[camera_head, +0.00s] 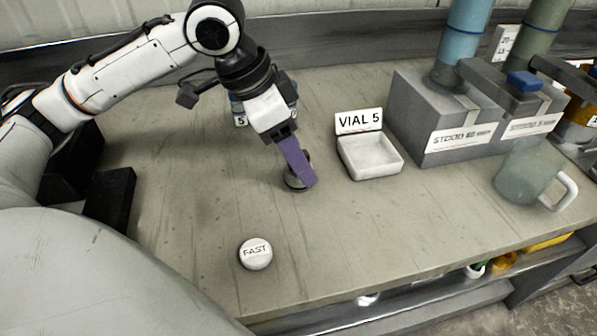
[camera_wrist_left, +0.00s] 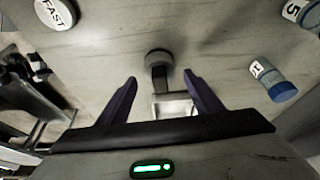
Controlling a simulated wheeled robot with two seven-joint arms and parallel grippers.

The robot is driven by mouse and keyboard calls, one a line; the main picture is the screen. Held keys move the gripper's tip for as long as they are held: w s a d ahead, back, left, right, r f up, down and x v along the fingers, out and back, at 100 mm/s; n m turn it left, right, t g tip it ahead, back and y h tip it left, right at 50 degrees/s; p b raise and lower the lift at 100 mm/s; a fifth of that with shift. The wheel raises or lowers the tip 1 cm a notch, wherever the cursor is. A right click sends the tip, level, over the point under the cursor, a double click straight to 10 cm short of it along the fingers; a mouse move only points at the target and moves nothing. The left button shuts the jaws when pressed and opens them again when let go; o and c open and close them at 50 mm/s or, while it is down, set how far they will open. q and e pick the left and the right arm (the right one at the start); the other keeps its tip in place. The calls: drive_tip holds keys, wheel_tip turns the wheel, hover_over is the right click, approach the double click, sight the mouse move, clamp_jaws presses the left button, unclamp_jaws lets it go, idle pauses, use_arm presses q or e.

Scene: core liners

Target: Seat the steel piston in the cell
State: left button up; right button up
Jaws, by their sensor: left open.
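A small dark grey piece with a round disc end, which looks like the piston (camera_head: 294,183), is on the bench, partly hidden by a purple finger in the head view. In the left wrist view its disc (camera_wrist_left: 158,58) and stem show ahead of and between the fingers. My left gripper (camera_head: 308,183) is open and points down at it; in the left wrist view the two purple fingers (camera_wrist_left: 160,82) are spread wide, with no visible contact. Two grey blocks, one labelled STOOD (camera_head: 445,120), hold a blue and a green tube; I cannot tell which thing is the cell. My right gripper is not in view.
A white tray (camera_head: 376,172) marked VIAL 5 stands right of the gripper. A white FAST disc (camera_head: 256,255) lies near the front edge.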

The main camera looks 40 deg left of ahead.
use_arm(q)
drive_tip(key=shift+x, duration=0.75)
drive_tip(key=shift+r, duration=0.1)
drive_tip(key=c, duration=1.5)
